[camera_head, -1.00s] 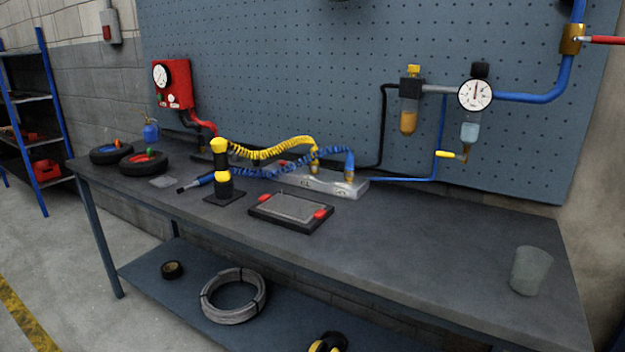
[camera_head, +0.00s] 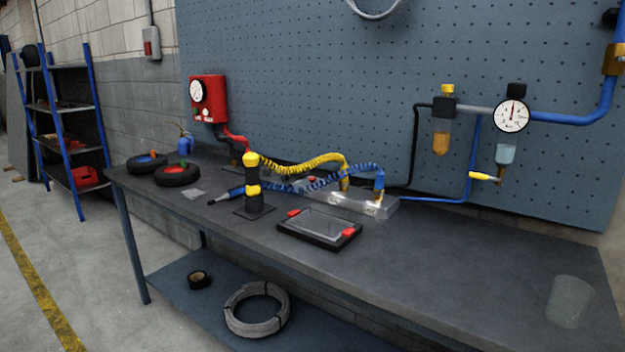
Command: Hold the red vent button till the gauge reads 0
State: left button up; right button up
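A red box (camera_head: 219,100) hangs on the pegboard at the left, with a round white gauge (camera_head: 197,91) on its front. Small buttons sit below that gauge; a red one (camera_head: 207,112) and a green one (camera_head: 196,114) are tiny, and the gauge reading is too small to make out. A second round gauge (camera_head: 512,115) is on the blue pipe line at the right, its needle pointing about straight up. Neither of my grippers is in view.
The grey workbench (camera_head: 450,270) holds a yellow-black post (camera_head: 252,180), a black tray (camera_head: 310,240), two small wheels, coiled yellow and blue hoses, a metal manifold (camera_head: 345,203) and a translucent cup (camera_head: 568,302). A blue shelf rack stands far left.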

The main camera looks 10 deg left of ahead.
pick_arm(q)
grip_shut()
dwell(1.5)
